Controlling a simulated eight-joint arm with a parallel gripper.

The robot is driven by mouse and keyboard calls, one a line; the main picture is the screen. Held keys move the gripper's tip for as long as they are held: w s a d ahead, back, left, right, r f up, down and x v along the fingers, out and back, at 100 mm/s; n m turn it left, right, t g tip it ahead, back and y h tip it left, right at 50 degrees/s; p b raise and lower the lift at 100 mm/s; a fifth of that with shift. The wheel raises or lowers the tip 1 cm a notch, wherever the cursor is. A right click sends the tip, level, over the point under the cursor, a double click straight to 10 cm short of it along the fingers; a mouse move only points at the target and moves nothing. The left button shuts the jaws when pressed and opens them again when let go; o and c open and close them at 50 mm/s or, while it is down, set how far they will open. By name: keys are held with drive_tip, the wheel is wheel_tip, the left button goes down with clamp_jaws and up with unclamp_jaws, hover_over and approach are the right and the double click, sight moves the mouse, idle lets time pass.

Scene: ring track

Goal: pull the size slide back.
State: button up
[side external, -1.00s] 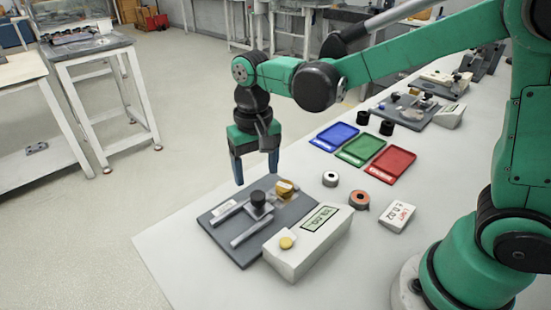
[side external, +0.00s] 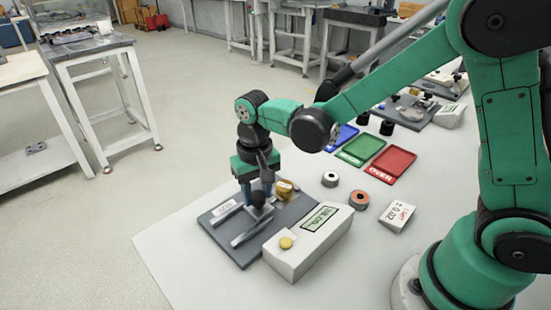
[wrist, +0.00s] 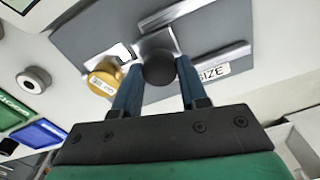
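The size slide is a grey block with a round black knob (side external: 258,200), on a dark grey base plate (side external: 236,252) between two light rails. In the wrist view the knob (wrist: 158,68) sits between the two blue fingers of my gripper (wrist: 159,72), which appear to touch its sides. My gripper (side external: 257,197) points down over the slide, shut on the knob. A label reading SIZE (wrist: 212,72) lies beside the slide. A gold ring (side external: 284,191) is at the far end of the plate and also shows in the wrist view (wrist: 104,80).
A white readout box (side external: 308,243) with a yellow button stands along the plate's right side. A white ring (side external: 330,179), an orange-brown ring (side external: 359,199) and a tolerance card (side external: 398,214) lie to the right. Blue, green (side external: 364,151) and red trays (side external: 391,164) lie behind.

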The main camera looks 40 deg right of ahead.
clamp_jaws()
idle(1.0)
drive_tip(key=shift+a, duration=1.45)
drive_tip(key=o, duration=0.9)
unclamp_jaws()
drive_tip(key=shift+c, duration=0.2)
drive_tip(key=shift+d+r, duration=0.1)
drive_tip(key=shift+r, duration=0.05)
wheel_tip(320, 180, up, 5)
drive_tip(key=shift+r, duration=0.2)
